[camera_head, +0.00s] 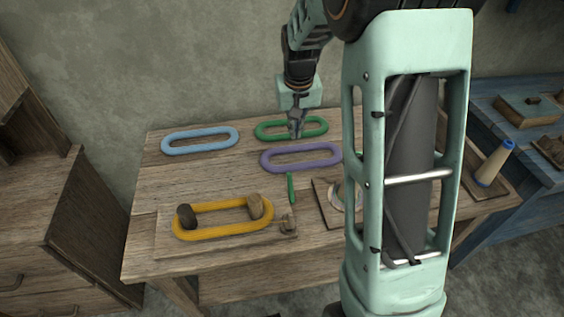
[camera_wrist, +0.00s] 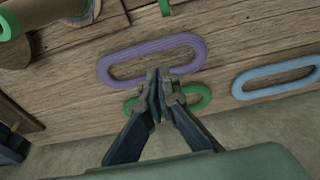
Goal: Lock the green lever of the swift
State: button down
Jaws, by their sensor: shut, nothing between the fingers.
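The swift (camera_head: 165,244) is a flat wooden board at the front left of the table. A yellow skein (camera_head: 222,232) loops around its dark peg (camera_head: 186,216) and its lighter peg (camera_head: 255,206). The slim green lever (camera_head: 291,188) stands nearly upright at the board's right end, above a small knob (camera_head: 288,223). The tip of a green piece, probably this lever, shows at the top edge of the wrist view (camera_wrist: 164,7). My gripper (camera_head: 297,132) is shut and empty over the green skein (camera_head: 262,132), behind the lever and apart from it. Its fingers (camera_wrist: 159,82) also show in the wrist view.
A purple skein (camera_head: 300,157) lies between my gripper and the lever. A blue skein (camera_head: 200,140) lies at the back left. A wooden board with a round pale piece (camera_head: 337,195) is right of the lever, partly hidden by my arm. Bare table lies left of the lever.

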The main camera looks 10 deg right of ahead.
aim_at(290, 188)
jog(key=shift+s+a+f, duration=0.1)
jog(key=shift+a+f, duration=0.3)
jog(key=shift+a, duration=0.2)
jog(key=shift+a+f, duration=0.4)
jog(key=shift+a, duration=0.15)
jog(key=b+x, duration=0.1)
jog(key=x, duration=0.9)
jog(key=shift+s+a, duration=0.1)
jog(key=shift+s, duration=0.1)
jog(key=shift+s+r, duration=0.15)
jog(key=shift+s, duration=0.8)
jog(key=shift+s+r, duration=0.15)
jog(key=shift+s, duration=0.8)
jog(key=shift+s+b, duration=0.1)
jog(key=shift+b, duration=0.2)
